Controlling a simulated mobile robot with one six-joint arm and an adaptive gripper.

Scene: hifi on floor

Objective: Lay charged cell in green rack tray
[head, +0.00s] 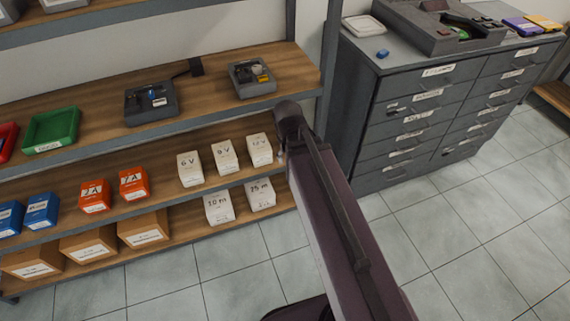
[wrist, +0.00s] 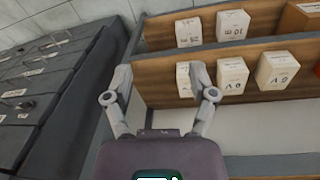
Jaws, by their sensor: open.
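The green tray (head: 51,130) lies on the wooden shelf at the left of the head view, with a white label on its front; it looks empty. A dark grey holder (head: 151,104) on the same shelf carries small dark and blue-white items. A second grey holder (head: 251,80) further right carries a yellow item and other small parts. I cannot tell which item is the charged cell. My gripper (wrist: 161,78) is open and empty in the wrist view, facing the shelf with white boxes. It is not clear in the head view, where my arm reaches to the shelf end.
A red tray (head: 7,142) lies left of the green one. White boxes (head: 225,157), orange boxes (head: 133,184) and blue boxes fill the lower shelves. A grey drawer cabinet (head: 410,110) stands right, with a small blue object (head: 382,54) on top. Tiled floor is free in front.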

